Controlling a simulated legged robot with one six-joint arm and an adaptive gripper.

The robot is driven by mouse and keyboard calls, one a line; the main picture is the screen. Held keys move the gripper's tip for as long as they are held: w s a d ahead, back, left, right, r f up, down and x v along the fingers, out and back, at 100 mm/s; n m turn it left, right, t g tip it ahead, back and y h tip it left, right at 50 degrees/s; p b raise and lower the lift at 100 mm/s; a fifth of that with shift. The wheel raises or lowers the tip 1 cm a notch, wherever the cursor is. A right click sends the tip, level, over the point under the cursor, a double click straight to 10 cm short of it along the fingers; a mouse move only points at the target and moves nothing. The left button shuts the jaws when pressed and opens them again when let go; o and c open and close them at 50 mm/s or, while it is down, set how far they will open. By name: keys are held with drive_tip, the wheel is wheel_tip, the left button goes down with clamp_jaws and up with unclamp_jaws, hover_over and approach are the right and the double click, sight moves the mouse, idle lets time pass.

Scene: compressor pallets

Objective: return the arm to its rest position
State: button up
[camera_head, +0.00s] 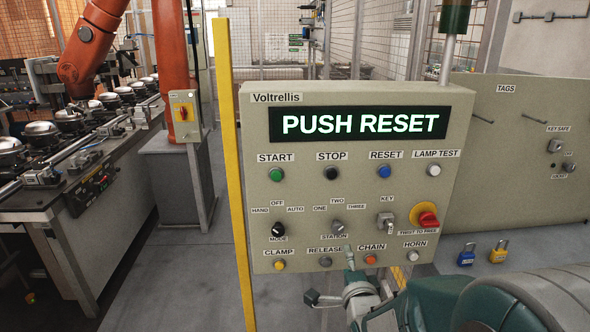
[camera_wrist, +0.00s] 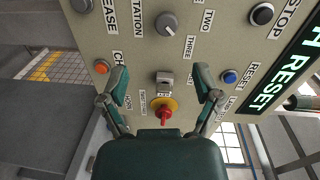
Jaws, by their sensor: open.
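My gripper (camera_head: 331,275) is in front of the lower part of the control panel (camera_head: 345,185), near the RELEASE and CHAIN buttons. In the wrist view my gripper (camera_wrist: 161,82) has its two fingers spread apart with nothing between them. The key switch (camera_wrist: 164,78) and red emergency-stop knob (camera_wrist: 165,110) show behind the gap. The green arm (camera_head: 430,300) reaches in from the lower right. The panel's display (camera_head: 360,123) reads PUSH RESET. The blue RESET button (camera_head: 384,171) is uncovered and also shows in the wrist view (camera_wrist: 229,77).
A yellow post (camera_head: 232,170) stands at the panel's left edge. Further left is a workbench (camera_head: 75,200) with an orange robot arm (camera_head: 92,45). A tags board (camera_head: 520,150) stands at the right. Blue (camera_head: 466,256) and yellow (camera_head: 499,253) padlocks are below it. Open floor lies left of the post.

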drive_tip(key=s+r+n+g, duration=0.2)
drive_tip(key=s+n+g, duration=0.3)
drive_tip(key=s+n, duration=0.3)
drive_tip(key=s+r+n+g, duration=0.2)
drive_tip(key=s+n+g, duration=0.4)
drive_tip(key=s, duration=1)
drive_tip(key=n, duration=0.3)
drive_tip(key=shift+s+r+g, duration=0.3)
drive_tip(key=shift+s, duration=0.1)
